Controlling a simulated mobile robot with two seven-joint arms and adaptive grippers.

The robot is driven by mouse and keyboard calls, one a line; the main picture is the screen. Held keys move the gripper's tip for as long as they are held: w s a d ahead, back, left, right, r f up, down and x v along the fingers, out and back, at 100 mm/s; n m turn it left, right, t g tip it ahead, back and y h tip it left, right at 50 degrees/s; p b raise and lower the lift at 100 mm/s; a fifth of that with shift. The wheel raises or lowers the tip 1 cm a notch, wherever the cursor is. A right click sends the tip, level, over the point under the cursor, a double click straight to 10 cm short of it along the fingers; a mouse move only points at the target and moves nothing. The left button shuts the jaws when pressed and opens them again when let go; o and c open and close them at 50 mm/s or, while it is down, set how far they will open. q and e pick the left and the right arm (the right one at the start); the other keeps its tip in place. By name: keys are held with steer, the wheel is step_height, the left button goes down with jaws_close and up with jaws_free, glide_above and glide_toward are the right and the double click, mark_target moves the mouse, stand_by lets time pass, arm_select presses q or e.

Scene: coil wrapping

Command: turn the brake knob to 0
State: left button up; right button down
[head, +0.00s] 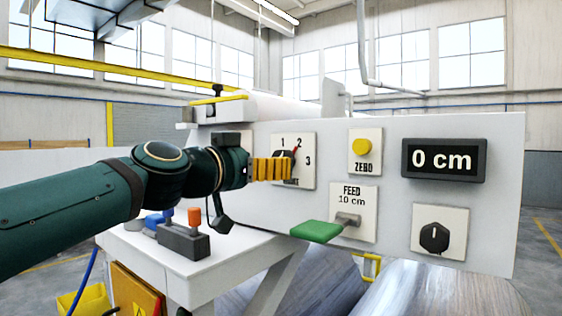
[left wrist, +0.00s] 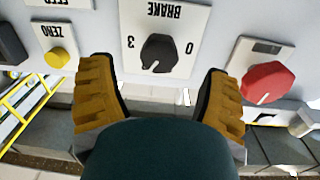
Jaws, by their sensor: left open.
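The brake knob is a dark knob on a white plate (head: 308,178) marked 1, 2 and 3 in the head view. The left wrist view shows the knob (left wrist: 158,53) upside down, with 3 at left and 0 at right. My left gripper (head: 291,167) is open in front of the plate. In the left wrist view its yellow fingers (left wrist: 160,85) are spread either side of the knob, apart from it. My right gripper is not in view.
Nearby are a yellow ZERO button (head: 362,147), a FEED lever with green handle (head: 316,231), a 0 cm display (head: 444,160) and another black knob (head: 434,238). A red knob (left wrist: 267,82) is beside the brake plate. A white table (head: 150,248) stands below my arm.

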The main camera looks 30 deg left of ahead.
arm_select(q)
steer(key=w, duration=0.5)
steer(key=shift+d, duration=0.25)
steer(key=c, duration=1.2)
